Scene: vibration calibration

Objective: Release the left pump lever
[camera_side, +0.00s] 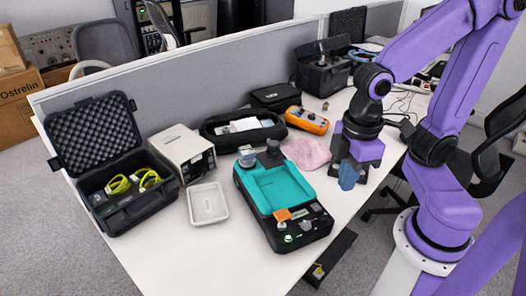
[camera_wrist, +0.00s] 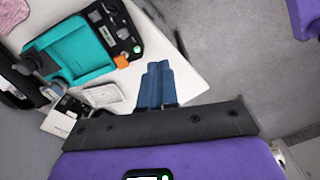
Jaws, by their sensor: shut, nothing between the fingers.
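A dark device with a teal recessed top (camera_side: 281,188) stands on the white table; it also shows in the wrist view (camera_wrist: 85,55) at upper left. Two short knob-like parts rise at its back end, a left one (camera_side: 247,158) with a pale top and a dark right one (camera_side: 272,148). I cannot tell which part is the left pump lever or how it is set. An orange part (camera_side: 283,214) and a lit green button (camera_side: 288,239) sit at its front. My gripper (camera_side: 348,180), with blue fingers (camera_wrist: 155,80) together and empty, is right of the device, apart from it.
A pink cloth (camera_side: 307,153) lies behind the device. A white tray (camera_side: 208,204), a pale box (camera_side: 183,152) and an open black case (camera_side: 128,204) are left. An orange multimeter (camera_side: 307,121) and black pouch (camera_side: 243,133) stand behind. The table's edge runs close to my gripper.

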